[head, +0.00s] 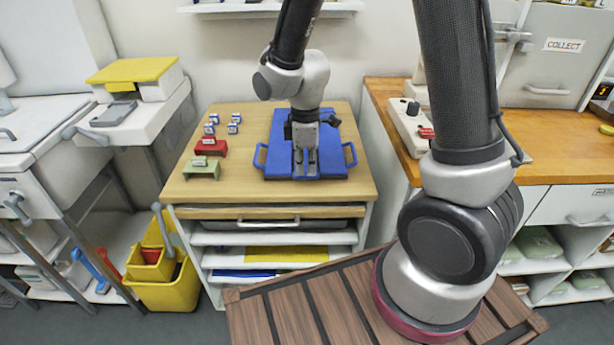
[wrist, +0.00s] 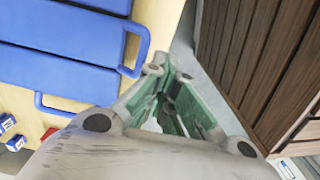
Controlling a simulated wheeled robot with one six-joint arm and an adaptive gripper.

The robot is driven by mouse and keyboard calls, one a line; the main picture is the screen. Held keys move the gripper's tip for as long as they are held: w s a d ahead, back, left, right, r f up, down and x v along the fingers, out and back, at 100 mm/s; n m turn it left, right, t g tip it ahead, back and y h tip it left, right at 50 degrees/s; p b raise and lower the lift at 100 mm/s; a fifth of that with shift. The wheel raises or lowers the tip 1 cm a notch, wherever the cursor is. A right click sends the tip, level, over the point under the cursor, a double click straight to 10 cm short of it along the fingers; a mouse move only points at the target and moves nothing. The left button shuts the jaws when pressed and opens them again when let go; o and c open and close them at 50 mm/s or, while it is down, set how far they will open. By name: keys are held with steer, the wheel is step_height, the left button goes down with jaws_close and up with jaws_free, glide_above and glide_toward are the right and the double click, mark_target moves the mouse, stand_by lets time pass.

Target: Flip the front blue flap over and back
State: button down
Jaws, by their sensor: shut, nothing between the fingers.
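A blue folding board (head: 279,135) lies flat on the wooden worktop. It has a blue loop handle at its left (head: 260,158) and one at its right (head: 350,155). In the wrist view, blue panels (wrist: 50,75) show with a seam between them and two loop handles, one of them at the panel's end (wrist: 138,50). I cannot tell exactly which panel is the front flap. My gripper (head: 305,172) is over the front middle of the board in the head view and hides part of it. The gripper's fingertips (wrist: 169,73) are closed together and empty. Contact with the board cannot be told.
Left of the board on the worktop (head: 245,185) stand a red block (head: 211,147), a green block (head: 202,170) and several small blue-and-white items (head: 212,125). A slatted wooden surface (head: 310,310) lies in front. A counter with a white device (head: 410,125) stands at right.

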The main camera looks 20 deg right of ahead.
mark_target(307, 195)
steer(key=shift+s+f, duration=0.15)
steer(key=shift+f, duration=1.6)
steer(key=shift+s+f, duration=0.1)
steer(key=shift+f, duration=1.6)
steer(key=c, duration=2)
jaws_free()
steer(key=shift+s, duration=0.1)
steer(key=shift+o, duration=0.5)
steer(key=shift+o, duration=0.9)
steer(key=shift+s, duration=0.1)
steer(key=shift+w+a+r, duration=0.1)
steer(key=shift+w+r, duration=0.1)
steer(key=shift+r, duration=0.3)
step_height(307, 195, up, 7)
